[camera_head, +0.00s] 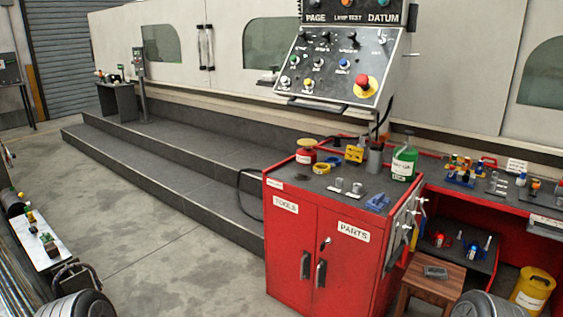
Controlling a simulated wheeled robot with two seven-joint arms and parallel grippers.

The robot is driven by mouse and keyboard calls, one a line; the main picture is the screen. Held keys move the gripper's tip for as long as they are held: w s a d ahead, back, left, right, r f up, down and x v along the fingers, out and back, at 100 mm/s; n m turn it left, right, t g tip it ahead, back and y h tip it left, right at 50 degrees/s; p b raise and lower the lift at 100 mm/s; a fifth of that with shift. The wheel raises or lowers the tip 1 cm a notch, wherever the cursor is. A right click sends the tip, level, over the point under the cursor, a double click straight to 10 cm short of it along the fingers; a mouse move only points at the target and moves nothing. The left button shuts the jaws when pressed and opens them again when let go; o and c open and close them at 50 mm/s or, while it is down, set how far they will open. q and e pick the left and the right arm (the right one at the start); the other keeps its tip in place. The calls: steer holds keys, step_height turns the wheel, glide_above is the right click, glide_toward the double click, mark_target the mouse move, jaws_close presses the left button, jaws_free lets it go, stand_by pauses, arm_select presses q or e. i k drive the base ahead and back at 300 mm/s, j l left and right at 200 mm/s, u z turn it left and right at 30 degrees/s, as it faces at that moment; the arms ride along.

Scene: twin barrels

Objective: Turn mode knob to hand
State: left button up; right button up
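A black control panel (330,72) hangs at top centre, tilted, above the red cabinet. Its upper row has several small black knobs, one of them at the panel's upper middle (325,37). Their labels are too small to read, so I cannot tell which is the mode knob or where it points. A red emergency button (366,83) on a yellow base sits at the panel's lower right. Several coloured buttons sit left of it. Neither gripper shows; only dark rounded parts of my arms appear at the bottom edge.
A red cabinet (291,248) marked TOOLS and PARTS stands below the panel, with a green bottle (403,163) and tape rolls on top. A red workbench (466,225), wooden stool (432,283) and yellow canister (531,291) are at right. Grey floor (165,240) is clear at centre left.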

mark_target(301, 33)
steer(key=i+j+z, duration=0.15)
steer(key=i+j, duration=0.15)
steer(key=i, duration=0.25)
steer(key=i+j+z, duration=0.1)
steer(key=i+j, duration=0.2)
steer(key=i, duration=0.2)
steer(key=i+j+z, duration=0.1)
steer(key=z, duration=0.35)
steer(key=i+j+z, duration=0.1)
steer(key=z, duration=0.3)
steer(key=j+z, duration=0.3)
steer(key=z, duration=0.15)
steer(key=j+z, duration=0.35)
steer(key=j, duration=1.3)
steer(key=i, duration=0.05)
